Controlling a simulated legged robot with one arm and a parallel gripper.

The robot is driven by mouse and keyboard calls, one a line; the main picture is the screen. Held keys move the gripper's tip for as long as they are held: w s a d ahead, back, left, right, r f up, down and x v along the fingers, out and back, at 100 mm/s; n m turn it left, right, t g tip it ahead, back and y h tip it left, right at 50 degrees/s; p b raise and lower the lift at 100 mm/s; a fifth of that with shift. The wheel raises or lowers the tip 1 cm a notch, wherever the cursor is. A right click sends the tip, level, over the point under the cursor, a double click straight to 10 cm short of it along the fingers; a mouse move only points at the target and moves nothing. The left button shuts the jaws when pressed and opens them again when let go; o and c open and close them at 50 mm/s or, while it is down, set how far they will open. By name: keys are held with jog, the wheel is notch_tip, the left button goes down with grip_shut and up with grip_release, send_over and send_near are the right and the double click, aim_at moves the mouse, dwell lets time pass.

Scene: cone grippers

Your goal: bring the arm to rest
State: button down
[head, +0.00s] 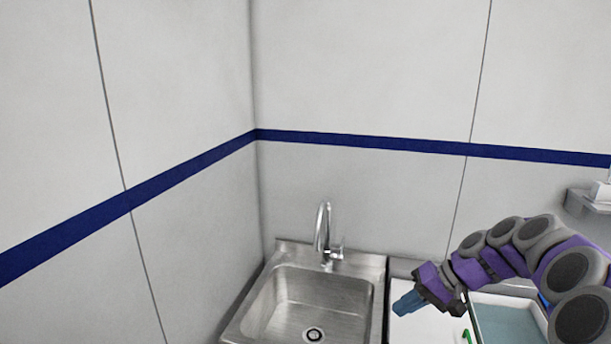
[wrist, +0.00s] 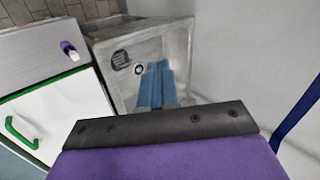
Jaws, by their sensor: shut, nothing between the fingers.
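My gripper (head: 402,305) is at the lower right in the head view, at the end of my purple and grey arm. Its blue fingers are shut with nothing between them, and they point left toward the sink. In the wrist view the gripper (wrist: 156,82) shows as blue fingers in front of the sink basin. The arm reaches in from the right edge of the head view and is bent. I see no contact between the gripper and anything else.
A steel sink (head: 262,300) with a faucet (head: 322,232) stands in the wall corner. Right of it is a white panel with a green handle (wrist: 20,130) and a pale blue-green tray (head: 505,325). A small purple and white object (wrist: 68,48) is near the sink. A shelf (head: 585,203) is at right.

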jog(key=s+a+n+g+h, duration=0.1)
jog(key=s+a+g+h, duration=0.1)
jog(key=s+a, duration=0.55)
jog(key=s+a+n+g+h, duration=0.15)
jog(key=s+a, duration=0.25)
jog(key=s, duration=0.6)
jog(key=s+d+f+h, duration=0.2)
jog(key=s, duration=0.7)
jog(key=s+d+f+h, duration=0.1)
jog(key=s+f+h, duration=0.1)
jog(key=s, duration=0.7)
jog(key=shift+s+d+f+m+h, duration=0.35)
jog(key=shift+s+f, duration=0.05)
